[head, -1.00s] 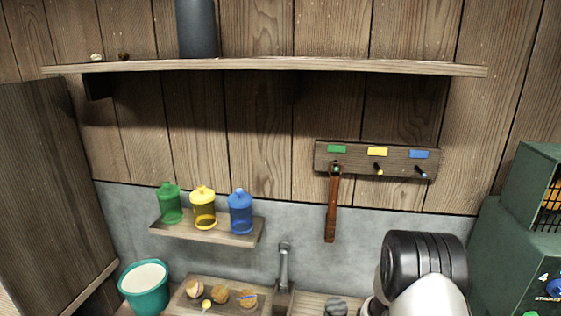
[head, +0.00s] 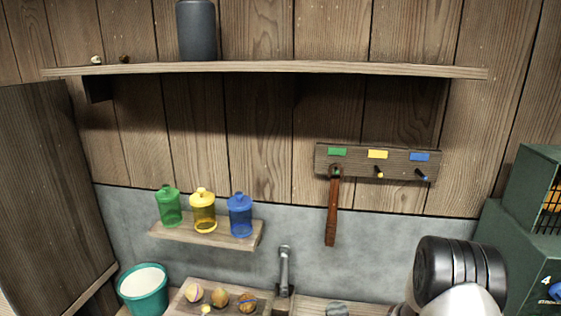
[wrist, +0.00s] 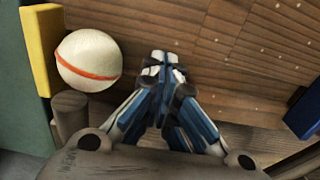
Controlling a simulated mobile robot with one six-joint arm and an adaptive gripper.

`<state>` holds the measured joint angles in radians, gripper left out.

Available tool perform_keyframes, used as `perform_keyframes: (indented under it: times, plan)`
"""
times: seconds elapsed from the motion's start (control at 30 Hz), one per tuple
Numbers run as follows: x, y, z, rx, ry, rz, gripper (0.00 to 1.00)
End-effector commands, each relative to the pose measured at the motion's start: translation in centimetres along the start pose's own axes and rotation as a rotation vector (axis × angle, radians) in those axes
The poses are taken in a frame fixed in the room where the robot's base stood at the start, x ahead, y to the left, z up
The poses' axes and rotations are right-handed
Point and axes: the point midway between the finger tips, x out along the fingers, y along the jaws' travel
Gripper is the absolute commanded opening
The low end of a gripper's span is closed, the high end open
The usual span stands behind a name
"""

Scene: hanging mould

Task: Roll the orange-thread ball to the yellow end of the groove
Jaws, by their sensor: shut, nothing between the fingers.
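The cream ball with an orange thread (wrist: 88,60) is at the upper left of the wrist view. It lies close beside a yellow block (wrist: 40,45), the yellow end; I cannot tell if they touch. My gripper (wrist: 162,62) is shut and empty, to the right of the ball with a gap between them. Brown wooden boards (wrist: 215,50) lie beyond the fingertips. A blue block (wrist: 303,113) is at the right edge of the wrist view. The groove itself is hard to make out. My gripper is outside the head view.
In the head view, several balls (head: 220,297) sit in a wooden tray by a teal bucket (head: 143,288). Jars (head: 203,212) stand on a small shelf. A tool hangs from the peg rack (head: 400,160). A green cabinet (head: 528,235) stands at the right.

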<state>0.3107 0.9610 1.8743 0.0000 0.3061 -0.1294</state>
Motion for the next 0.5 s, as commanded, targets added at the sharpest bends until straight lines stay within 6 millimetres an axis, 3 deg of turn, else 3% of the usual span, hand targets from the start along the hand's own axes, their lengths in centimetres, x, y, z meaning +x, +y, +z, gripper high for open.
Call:
perform_keyframes:
  times: [0.5]
  plan:
    - [-0.2,-2.5,0.0,0.000,0.000,0.000,0.00]
